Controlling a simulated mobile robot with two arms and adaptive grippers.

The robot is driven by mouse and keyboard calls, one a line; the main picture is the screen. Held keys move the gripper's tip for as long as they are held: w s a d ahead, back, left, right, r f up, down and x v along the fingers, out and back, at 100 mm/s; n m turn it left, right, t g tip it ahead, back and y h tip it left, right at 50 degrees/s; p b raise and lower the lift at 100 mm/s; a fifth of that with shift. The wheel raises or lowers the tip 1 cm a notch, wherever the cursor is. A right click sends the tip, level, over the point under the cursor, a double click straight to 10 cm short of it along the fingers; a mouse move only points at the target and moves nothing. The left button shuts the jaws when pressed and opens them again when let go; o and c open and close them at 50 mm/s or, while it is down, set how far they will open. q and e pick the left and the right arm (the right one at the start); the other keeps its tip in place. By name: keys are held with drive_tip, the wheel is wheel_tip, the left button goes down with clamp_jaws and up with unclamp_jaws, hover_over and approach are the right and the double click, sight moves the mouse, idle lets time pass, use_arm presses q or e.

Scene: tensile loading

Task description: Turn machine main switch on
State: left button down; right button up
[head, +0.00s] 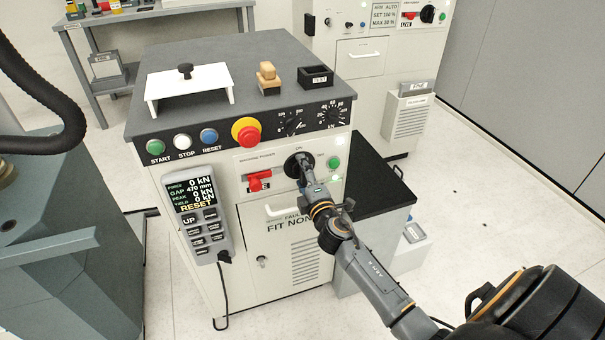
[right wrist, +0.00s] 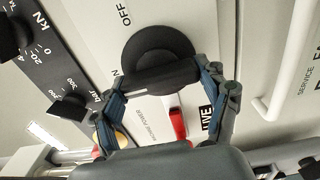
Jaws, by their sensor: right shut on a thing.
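The main switch is a round black rotary knob (head: 294,161) on the white front panel of the machine, beside the words MACHINE POWER. In the right wrist view the knob (right wrist: 158,48) has a raised grip bar. The bar lies roughly in line with the partly hidden ON label at its left; OFF stands above. My right gripper (head: 304,172) reaches in from the lower right. In the right wrist view my right gripper (right wrist: 163,84) has its fingers closed on the two ends of the bar. My left gripper is out of view.
A green lamp (head: 333,163) sits right of the knob, and a red part (head: 259,181) with a LIVE label left of it. A red emergency button (head: 246,131) is above. A pendant (head: 200,217) hangs at left. A drawer handle (head: 282,209) is below.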

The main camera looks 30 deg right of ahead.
idle(0.3)
drive_tip(key=o, duration=1.1)
drive_tip(key=shift+o, duration=0.2)
drive_tip(key=shift+s, duration=0.15)
drive_tip(key=v, duration=1.1)
drive_tip(key=shift+s, duration=0.3)
